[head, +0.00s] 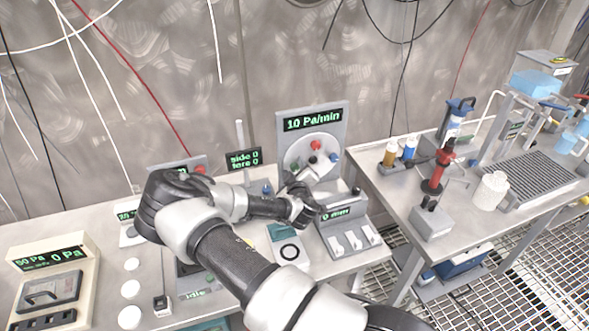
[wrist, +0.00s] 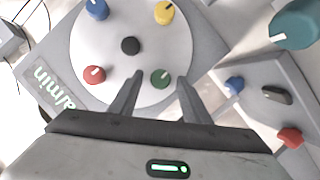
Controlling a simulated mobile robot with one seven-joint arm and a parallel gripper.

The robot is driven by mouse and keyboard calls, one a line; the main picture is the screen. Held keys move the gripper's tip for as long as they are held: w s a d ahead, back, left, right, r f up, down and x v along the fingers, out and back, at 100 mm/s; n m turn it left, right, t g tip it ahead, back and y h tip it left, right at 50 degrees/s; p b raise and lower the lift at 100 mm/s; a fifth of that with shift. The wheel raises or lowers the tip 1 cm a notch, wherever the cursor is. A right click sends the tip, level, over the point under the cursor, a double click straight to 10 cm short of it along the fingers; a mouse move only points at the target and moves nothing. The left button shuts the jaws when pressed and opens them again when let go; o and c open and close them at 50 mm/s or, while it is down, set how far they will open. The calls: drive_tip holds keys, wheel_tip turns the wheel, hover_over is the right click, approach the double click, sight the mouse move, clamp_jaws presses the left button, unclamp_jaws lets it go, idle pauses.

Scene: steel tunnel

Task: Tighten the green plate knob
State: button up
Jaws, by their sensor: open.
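The green plate knob (wrist: 160,78) sits near the lower edge of a round white plate (wrist: 116,68) in the wrist view. It has a pale pointer line. My gripper (wrist: 161,86) is open, with one finger on each side of the knob in that picture; I see gaps and cannot tell whether either finger touches it. In the head view my gripper (head: 292,181) is in front of the upright panel (head: 339,122) that carries the plate and reads "10 Pa/min".
The plate also carries a blue knob (wrist: 96,9), a yellow knob (wrist: 164,12), a red knob (wrist: 94,75) and a black centre hub (wrist: 130,46). A large teal knob (wrist: 297,25) and a side panel (wrist: 262,92) with small knobs are to the right.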

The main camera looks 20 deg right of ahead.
drive_tip(key=c, duration=1)
drive_tip(key=shift+d+r+m+p, duration=0.1)
drive_tip(key=shift+d+m+p, duration=0.1)
drive_tip(key=shift+m+p, duration=0.15)
drive_tip(key=shift+c, duration=0.2)
drive_tip(key=shift+m+y, duration=0.25)
drive_tip(key=shift+y, duration=0.05)
drive_tip(key=shift+a, duration=0.1)
drive_tip(key=o, duration=1)
drive_tip(key=shift+o, duration=0.2)
